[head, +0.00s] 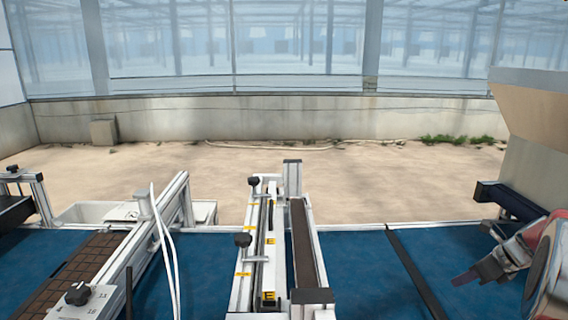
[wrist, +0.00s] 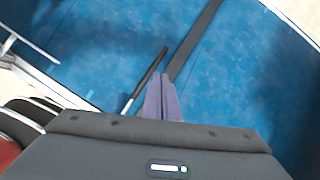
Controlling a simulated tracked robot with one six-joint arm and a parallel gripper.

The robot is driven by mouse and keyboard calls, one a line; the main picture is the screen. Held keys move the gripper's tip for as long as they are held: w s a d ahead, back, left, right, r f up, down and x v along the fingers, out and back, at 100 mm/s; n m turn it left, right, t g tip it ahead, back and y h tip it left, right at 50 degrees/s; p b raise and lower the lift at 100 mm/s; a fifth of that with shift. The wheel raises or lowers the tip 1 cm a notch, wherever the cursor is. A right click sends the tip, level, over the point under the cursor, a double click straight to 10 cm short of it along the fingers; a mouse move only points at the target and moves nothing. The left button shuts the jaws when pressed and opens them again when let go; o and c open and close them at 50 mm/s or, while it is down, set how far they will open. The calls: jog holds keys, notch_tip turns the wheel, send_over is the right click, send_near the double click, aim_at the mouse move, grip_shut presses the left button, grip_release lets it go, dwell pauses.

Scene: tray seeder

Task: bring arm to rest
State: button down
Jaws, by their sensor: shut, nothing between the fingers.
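My gripper (head: 466,277) is at the right edge of the head view, over the right part of the blue surface (head: 352,266). Its fingers point left and a little down. In the wrist view the two purple-grey fingers (wrist: 162,97) lie together, shut, with nothing between them. Below them in that view is the blue surface (wrist: 110,50) with a dark strip across it. I cannot tell the exact height of the fingers above it.
The seeder's white rail frame (head: 300,240) with black knobs stands at the middle. A brown cell tray (head: 90,262) lies at left, near white tubes (head: 165,235). A beige hopper (head: 535,110) stands at right. The blue surface between the frame and my gripper is clear except for a dark strip (head: 418,272).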

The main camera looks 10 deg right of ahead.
jog(key=s+a+r+n, duration=0.2)
jog(key=s+a+n, duration=0.5)
jog(key=a+n, duration=0.3)
jog(key=s+a+r+n+h, duration=0.1)
jog(key=s+a+r+n, duration=0.2)
jog(key=s+a+n, duration=0.4)
jog(key=s+a+r+n, duration=0.3)
jog(key=s+a+n, duration=0.3)
jog(key=a+n, duration=0.9)
jog(key=shift+s+a+r+g+h, duration=0.2)
jog(key=shift+s+a+g+h, duration=0.15)
jog(key=shift+a, duration=4.4)
jog(key=shift+a, duration=0.1)
